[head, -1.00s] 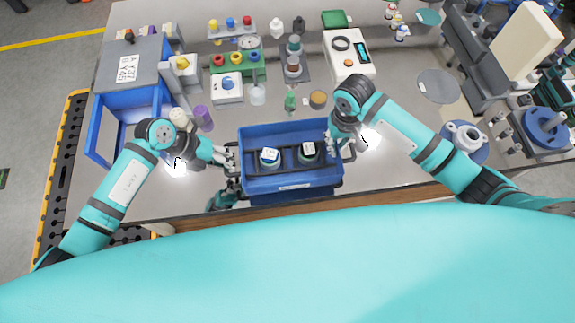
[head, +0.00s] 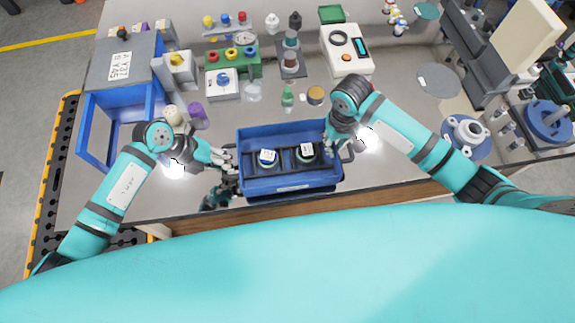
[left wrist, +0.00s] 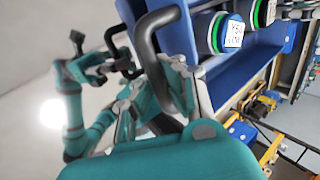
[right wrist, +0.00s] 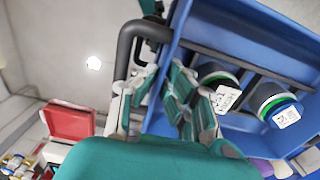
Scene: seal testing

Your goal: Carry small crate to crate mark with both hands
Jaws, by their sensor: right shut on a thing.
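The small blue crate (head: 290,183) is near the table's front edge in the head view. It has black handles on both ends and holds two dark lidded jars (head: 268,157) (head: 306,152) with white labels, beside black dividers. My left gripper (head: 224,158) is at the crate's left handle. In the left wrist view, its fingers (left wrist: 165,92) stand apart around the black handle (left wrist: 150,45). My right gripper (head: 332,141) is shut on the crate's right end at the handle, which also shows in the right wrist view (right wrist: 128,45). I cannot make out a crate mark.
Behind the crate are a green bottle (head: 287,97), a brown-topped jar (head: 315,95) and a white scale (head: 346,52). A blue open bin (head: 90,137) and purple bottle (head: 197,115) stand left.

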